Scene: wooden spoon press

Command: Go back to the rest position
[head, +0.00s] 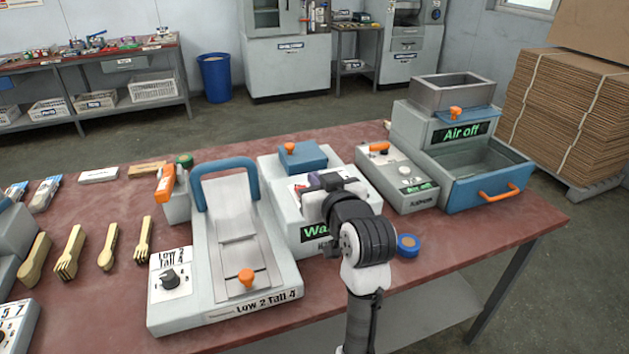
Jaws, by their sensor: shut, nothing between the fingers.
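My gripper (318,188) is shut and empty. It is at the end of my raised arm, above the middle machine (287,222) with the blue lid and a green display starting "Wa". My wrist hides part of that machine and its display. The gripper looks apart from the machine, but the exact gap cannot be told. The press (236,225) with the blue handle and "Low 2 Fall 4" label stands left of it, its handle raised.
Wooden spoons and forks (72,250) lie at the left of the red table (475,240). The "Air off" machine (455,140) with a blue drawer stands at right, beside a smaller "Air off" box (398,180). A blue roll (408,245) lies near the front edge.

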